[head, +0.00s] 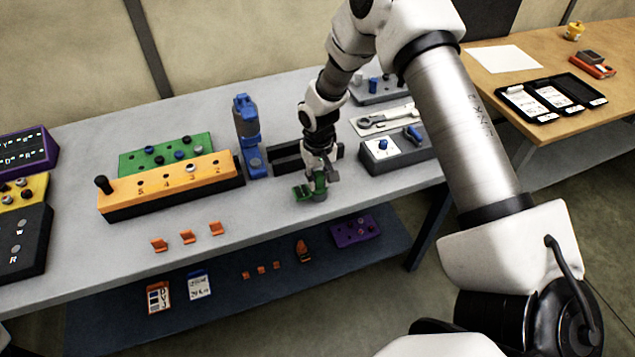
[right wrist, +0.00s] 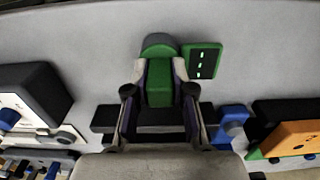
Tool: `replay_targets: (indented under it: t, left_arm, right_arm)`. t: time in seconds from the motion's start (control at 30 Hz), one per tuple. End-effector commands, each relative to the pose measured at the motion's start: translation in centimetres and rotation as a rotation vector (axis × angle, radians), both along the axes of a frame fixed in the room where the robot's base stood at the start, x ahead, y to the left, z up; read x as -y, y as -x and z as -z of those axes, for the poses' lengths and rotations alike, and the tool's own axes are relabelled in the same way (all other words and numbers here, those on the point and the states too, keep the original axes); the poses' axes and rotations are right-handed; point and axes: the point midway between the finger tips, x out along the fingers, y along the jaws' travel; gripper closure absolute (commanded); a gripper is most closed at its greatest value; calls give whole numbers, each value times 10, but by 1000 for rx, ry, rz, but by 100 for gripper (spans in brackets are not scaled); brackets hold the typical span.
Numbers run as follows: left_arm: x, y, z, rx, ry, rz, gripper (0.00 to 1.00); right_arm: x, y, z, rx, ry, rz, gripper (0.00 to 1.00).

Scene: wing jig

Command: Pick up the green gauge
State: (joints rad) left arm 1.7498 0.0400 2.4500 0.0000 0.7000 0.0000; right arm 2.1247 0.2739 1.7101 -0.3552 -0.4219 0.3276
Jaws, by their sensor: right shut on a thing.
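The green gauge (head: 318,187) is at the front of the grey workbench in the head view, under my right gripper (head: 318,170). It has a green body with a flat green plate to its left. In the right wrist view the green gauge (right wrist: 159,85) sits between the two fingers of my right gripper (right wrist: 159,92), which are shut on it. Its flat plate (right wrist: 201,62) shows white marks on a dark strip. I cannot tell whether the gauge touches the bench. My left gripper is not in view.
A black holder (head: 288,158) stands just behind the gauge. A blue tool (head: 247,130) and an orange block with numbered holes (head: 170,185) are to the left. A grey block (head: 395,152) is to the right. Small orange clips (head: 188,237) lie along the front left.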

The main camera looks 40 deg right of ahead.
Motion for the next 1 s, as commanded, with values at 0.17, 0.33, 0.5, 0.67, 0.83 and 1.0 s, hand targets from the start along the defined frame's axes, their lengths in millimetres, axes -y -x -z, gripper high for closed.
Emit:
replay_targets:
  t: [0.17, 0.33, 0.5, 0.67, 0.83, 1.0]
  left_arm:
    - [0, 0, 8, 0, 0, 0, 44]
    - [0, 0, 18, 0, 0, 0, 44]
    - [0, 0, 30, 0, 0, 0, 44]
    - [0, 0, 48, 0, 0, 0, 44]
    - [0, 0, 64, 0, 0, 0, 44]
    - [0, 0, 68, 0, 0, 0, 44]
  right_arm:
    - [0, -1, -13, 4, 0, 0, 100]
    - [-2, 3, -32, 2, -1, -1, 100]
    - [-16, 37, -33, 0, 0, -3, 100]
    - [-35, 78, -36, 1, 0, -4, 100]
    - [-53, 120, -41, 3, 1, -3, 100]
    - [-63, 142, -46, 2, 0, -2, 100]
